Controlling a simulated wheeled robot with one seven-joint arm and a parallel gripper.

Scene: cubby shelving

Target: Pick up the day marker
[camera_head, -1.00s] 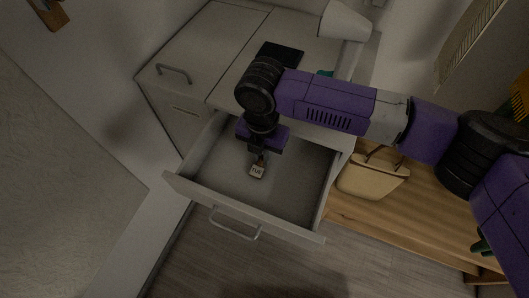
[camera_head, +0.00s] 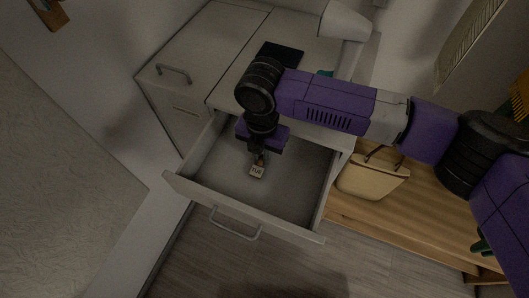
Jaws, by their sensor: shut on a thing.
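The day marker (camera_head: 257,171) is a small pale block with dark lettering on its face. It is inside the open drawer (camera_head: 212,191), near the middle of the drawer floor. My gripper (camera_head: 259,158) points down into the drawer and is shut on the upper end of the marker. The lettered face stays visible below the fingers. I cannot tell whether the marker touches the drawer floor.
The drawer's front wall with its metal handle (camera_head: 235,225) stands on the near side. The white cabinet top (camera_head: 235,45) behind bears a dark flat object (camera_head: 281,53). A beige bag (camera_head: 372,178) stands on the wooden shelf at right. The drawer floor around the marker looks clear.

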